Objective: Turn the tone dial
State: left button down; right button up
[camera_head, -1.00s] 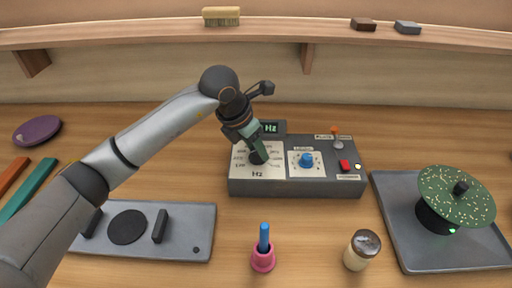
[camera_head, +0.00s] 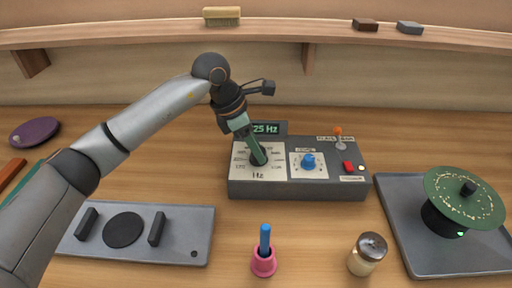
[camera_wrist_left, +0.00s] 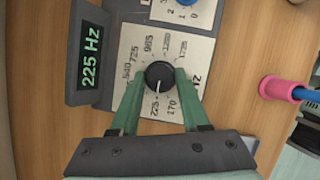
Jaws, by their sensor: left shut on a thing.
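The tone dial is a round black knob (camera_wrist_left: 160,76) on a white scale plate marked Hz, on the left of a grey control box (camera_head: 300,188). Its white pointer line points near the 225 mark in the left wrist view. The green display (camera_wrist_left: 90,57) reads 225 Hz; it also shows in the head view (camera_head: 266,128). My left gripper (camera_wrist_left: 160,85) comes from above with its green fingers on both sides of the knob, shut on it. In the head view the left gripper (camera_head: 256,158) hides most of the dial. My right gripper is not in view.
The box also carries a blue knob (camera_head: 308,161), a red button (camera_head: 348,167) and an orange-tipped lever (camera_head: 338,133). In front stand a pink cup with a blue stick (camera_head: 264,262) and a jar (camera_head: 367,254). A tray with a green disc (camera_head: 462,198) stands right.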

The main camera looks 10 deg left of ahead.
pick_arm(q)
jog(key=shift+c, duration=1.9)
grip_release()
jog(key=v, duration=1.2)
jog(key=shift+r+b, duration=0.25)
jog(key=shift+b, duration=0.05)
jog(key=shift+a, duration=0.1)
